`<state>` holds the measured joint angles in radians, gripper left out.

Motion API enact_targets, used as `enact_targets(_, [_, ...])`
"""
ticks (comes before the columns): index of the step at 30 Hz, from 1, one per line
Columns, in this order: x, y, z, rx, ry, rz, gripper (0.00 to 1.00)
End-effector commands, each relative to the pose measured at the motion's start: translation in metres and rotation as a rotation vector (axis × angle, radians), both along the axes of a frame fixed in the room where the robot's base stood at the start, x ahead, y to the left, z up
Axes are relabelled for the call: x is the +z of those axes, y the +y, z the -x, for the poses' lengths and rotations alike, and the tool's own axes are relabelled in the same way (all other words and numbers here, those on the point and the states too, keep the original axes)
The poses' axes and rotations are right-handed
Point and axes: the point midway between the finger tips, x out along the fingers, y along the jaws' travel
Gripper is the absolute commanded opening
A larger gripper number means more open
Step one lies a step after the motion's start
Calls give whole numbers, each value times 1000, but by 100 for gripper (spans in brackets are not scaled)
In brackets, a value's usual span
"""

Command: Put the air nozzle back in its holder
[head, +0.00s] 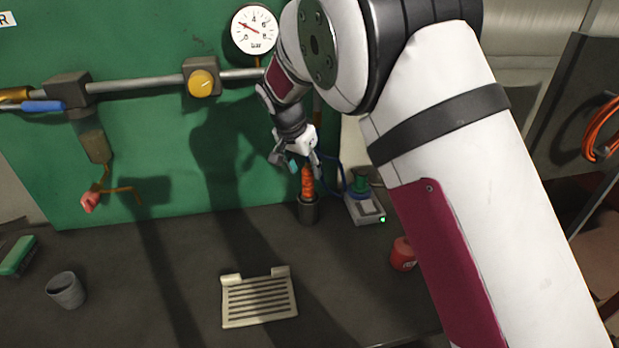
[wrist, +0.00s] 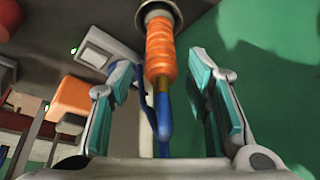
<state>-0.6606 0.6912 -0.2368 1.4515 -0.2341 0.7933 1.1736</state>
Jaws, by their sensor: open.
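The air nozzle's orange ribbed grip (head: 307,180) stands upright in a dark cylindrical holder (head: 308,211) on the bench, close to the green wall. In the wrist view the orange grip (wrist: 160,50) enters the round mouth of the holder (wrist: 172,8). A blue hose or lever piece (wrist: 163,118) shows at its near end. My gripper (head: 297,163) is just above the nozzle. Its teal-padded fingers (wrist: 167,85) are spread on either side of the grip, apart from it. The nozzle's tip is hidden inside the holder.
A grey device with a green light (head: 366,208) stands right of the holder, with a red object (head: 403,254) nearby. A slotted beige tray (head: 259,300) and a grey cup (head: 66,290) lie in front. A pipe with a gauge (head: 254,30) runs along the wall.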

Motion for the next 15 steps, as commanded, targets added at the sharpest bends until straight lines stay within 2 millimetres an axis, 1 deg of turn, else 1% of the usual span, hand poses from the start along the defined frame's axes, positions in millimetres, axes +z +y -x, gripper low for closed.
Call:
enact_targets(1, [10,3,3,1,-2,-2,45])
enact_targets(6, [33,6,12,0,-1,0,45])
enact_targets(10, [43,8,16,1,0,0,45])
enact_targets(15, [46,8,18,1,1,1,45])
